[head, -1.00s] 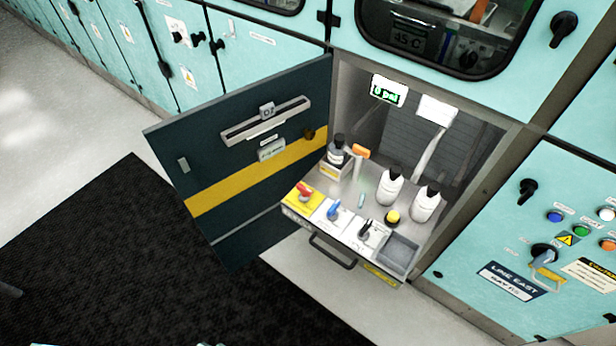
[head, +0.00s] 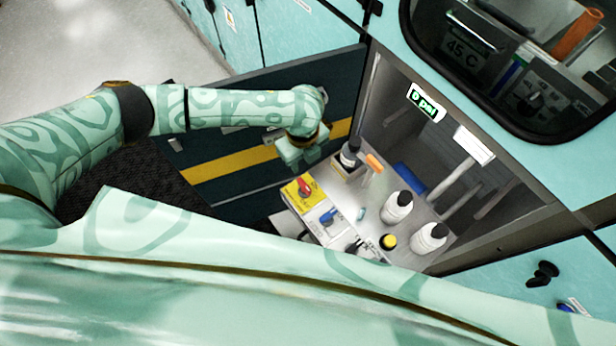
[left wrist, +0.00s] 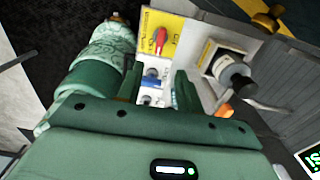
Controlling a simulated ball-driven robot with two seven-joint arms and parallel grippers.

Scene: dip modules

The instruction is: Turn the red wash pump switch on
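The red wash pump switch (head: 304,187) sits on a yellow plate at the left end of the pulled-out drawer panel. In the left wrist view the red switch (left wrist: 160,40) lies ahead of the fingertips. A blue switch (head: 329,215) is beside it on a white plate, and a black switch (head: 356,247) is farther along, partly covered by my arm. My left gripper (head: 305,160) is just behind the red switch in the head view, apart from it. In the left wrist view my left gripper (left wrist: 157,85) has its fingers spread with nothing between. My right gripper is not seen.
Behind the switches stand a dark-capped bottle (head: 350,153), an orange-topped item (head: 374,163), white bottles (head: 397,206) and a yellow button (head: 388,242). A psi display (head: 424,103) is lit in the cabinet. The dark open door (head: 225,165) stands left of the drawer.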

